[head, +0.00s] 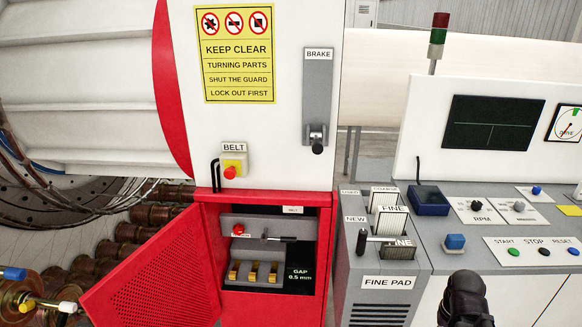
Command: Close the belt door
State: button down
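The belt door (160,275) is a red perforated panel, swung open to the left of a red-framed compartment. Inside the compartment are a grey bar with a red knob (238,230), a black-and-silver lever (280,239), several brass pieces (253,272) and a "GAP 0.5 mm" label. The label "BELT" (234,147) is on the white housing above, over a yellow box with a red button (230,172). My gripper (466,300) shows as a dark shape at the bottom right, in front of the console and well right of the door. Its fingers cannot be made out.
A grey fine pad unit (382,309) with a black-handled lever stands right of the compartment. A console (520,240) with buttons, knobs and a screen fills the right. Brown spools (110,250) and a metal piece with coloured ends (30,300) lie left, close to the door.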

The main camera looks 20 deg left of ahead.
aim_at(169, 281)
jog(key=u, duration=0.95)
